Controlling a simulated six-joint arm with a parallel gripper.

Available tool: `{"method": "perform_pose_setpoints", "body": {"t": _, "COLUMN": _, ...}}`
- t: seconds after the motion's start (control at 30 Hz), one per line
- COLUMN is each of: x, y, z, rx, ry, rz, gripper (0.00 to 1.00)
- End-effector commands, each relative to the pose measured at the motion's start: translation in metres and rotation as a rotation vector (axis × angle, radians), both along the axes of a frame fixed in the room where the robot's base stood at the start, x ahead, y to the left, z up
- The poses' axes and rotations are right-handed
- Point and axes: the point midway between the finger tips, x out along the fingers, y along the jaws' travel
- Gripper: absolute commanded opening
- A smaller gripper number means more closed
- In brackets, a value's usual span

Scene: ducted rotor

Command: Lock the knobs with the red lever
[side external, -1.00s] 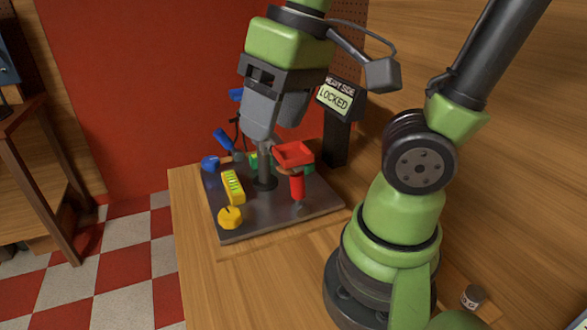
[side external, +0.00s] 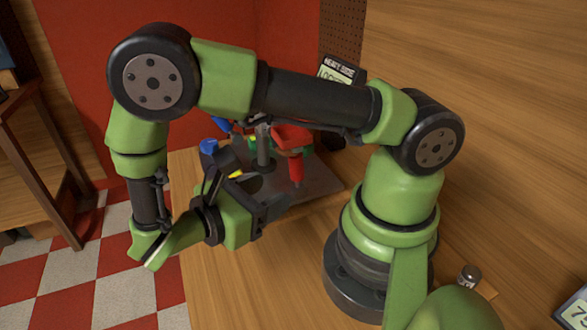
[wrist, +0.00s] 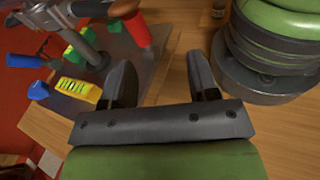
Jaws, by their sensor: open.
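The red lever (side external: 297,170) stands on the grey panel (side external: 318,182), near its right side, in the side external view. It also shows at the top of the wrist view (wrist: 137,32). My gripper (wrist: 161,68) is open with nothing between its fingers, which lie over bare wood beside the panel. In the side view my gripper (side external: 272,206) is at the panel's front edge, apart from the lever. A blue knob (wrist: 38,90) and a yellow block with a green display (wrist: 77,90) show left of my fingers. The yellow knob is hidden.
A metal post (side external: 264,150) rises from the panel. A blue handle (wrist: 22,60) and green parts stand near it. The display sign (side external: 341,71) behind is partly covered by my arm.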

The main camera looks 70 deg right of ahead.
Motion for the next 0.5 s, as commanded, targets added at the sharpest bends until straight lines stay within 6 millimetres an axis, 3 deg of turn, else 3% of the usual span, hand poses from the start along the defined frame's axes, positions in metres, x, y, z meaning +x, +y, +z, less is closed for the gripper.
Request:
{"method": "perform_pose_setpoints", "body": {"t": 0.1, "x": 0.005, "y": -0.003, "z": -0.014, "rx": -0.082, "ry": 0.103, "rz": 0.138, "gripper": 0.55}}
{"method": "perform_pose_setpoints", "body": {"t": 0.3, "x": 0.009, "y": -0.009, "z": -0.021, "rx": -0.13, "ry": 0.163, "rz": 0.22, "gripper": 0.55}}
{"method": "perform_pose_setpoints", "body": {"t": 0.5, "x": 0.003, "y": -0.038, "z": -0.021, "rx": -0.129, "ry": 0.166, "rz": 0.218, "gripper": 0.55}}
